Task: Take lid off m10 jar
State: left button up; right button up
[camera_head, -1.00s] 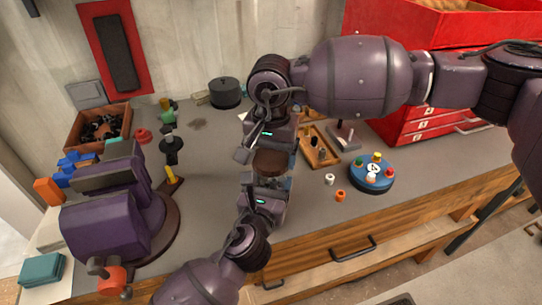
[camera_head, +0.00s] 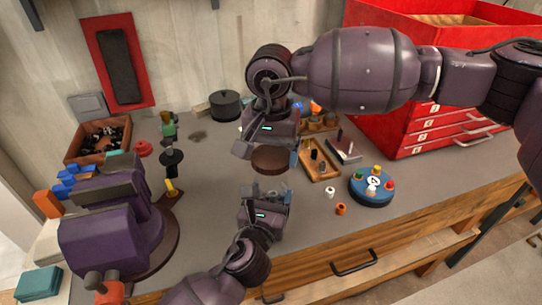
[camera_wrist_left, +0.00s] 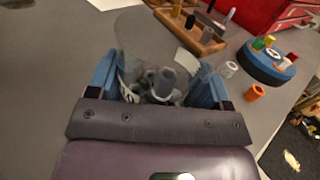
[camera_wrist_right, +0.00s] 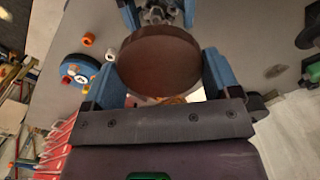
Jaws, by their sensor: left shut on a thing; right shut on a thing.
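The m10 jar (camera_wrist_left: 150,62) is clear, with grey metal parts inside. My left gripper (camera_head: 266,192) is shut on it; in the left wrist view the blue fingers (camera_wrist_left: 165,85) stand on either side of the jar. The jar's top looks open. The round brown lid (camera_wrist_right: 160,62) is between the blue fingers of my right gripper (camera_wrist_right: 160,75), which is shut on it. In the head view the lid (camera_head: 270,160) is above and apart from the left gripper. The jar itself is mostly hidden in the head view.
A wooden tray (camera_head: 320,172) with pegs and a blue round base (camera_head: 371,200) with coloured knobs stand to the right. A white ring (camera_head: 330,192) and an orange ring (camera_head: 341,209) lie nearby. A purple vise (camera_head: 110,235) stands at left. Red drawers (camera_head: 450,130) stand at back right.

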pick_arm(q)
jog(key=o, duration=1.8)
jog(key=shift+c, duration=0.2)
jog(key=shift+s, duration=0.1)
